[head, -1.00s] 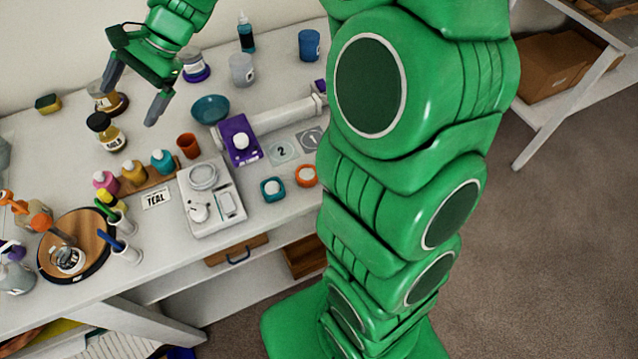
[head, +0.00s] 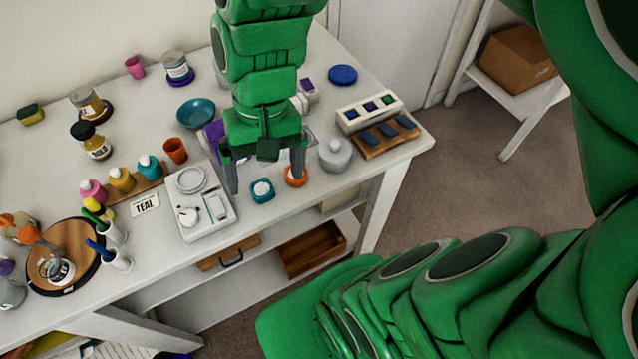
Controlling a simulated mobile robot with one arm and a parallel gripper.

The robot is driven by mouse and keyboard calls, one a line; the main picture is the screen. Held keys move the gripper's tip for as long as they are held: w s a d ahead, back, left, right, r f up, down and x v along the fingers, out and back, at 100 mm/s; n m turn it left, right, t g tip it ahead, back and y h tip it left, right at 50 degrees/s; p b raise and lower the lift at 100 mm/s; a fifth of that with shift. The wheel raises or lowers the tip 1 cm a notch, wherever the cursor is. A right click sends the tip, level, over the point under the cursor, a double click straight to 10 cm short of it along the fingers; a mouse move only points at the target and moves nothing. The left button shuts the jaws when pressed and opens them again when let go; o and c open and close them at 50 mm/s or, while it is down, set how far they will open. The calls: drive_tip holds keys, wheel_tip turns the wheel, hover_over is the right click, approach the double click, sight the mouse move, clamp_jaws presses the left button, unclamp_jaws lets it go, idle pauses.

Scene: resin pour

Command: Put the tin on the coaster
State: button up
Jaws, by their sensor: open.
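My gripper (head: 267,172) is open and points down over the front of the bench, its fingers apart around the space above a teal squarish item with a white top (head: 262,191). No object shows between the fingers. Which thing is the tin is not certain; a labelled grey container (head: 176,64) stands on a blue-purple round base (head: 181,82) at the back. A flat blue disc (head: 342,74), possibly a coaster, lies bare at the back right.
A white device (head: 201,215) is left of my gripper, and a grey knobbed pot (head: 335,156) is to its right. A teal bowl (head: 196,112), an orange cup (head: 175,150) and a purple item (head: 214,132) stand nearby. A block with coloured squares (head: 368,110) is farther right.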

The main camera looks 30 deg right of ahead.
drive_tip(key=s+d+n+h, duration=0.1)
drive_tip(key=s+d+h, duration=0.1)
drive_tip(key=s+d, duration=0.4)
drive_tip(key=shift+s+f, duration=0.25)
drive_tip(key=shift+f, duration=0.15)
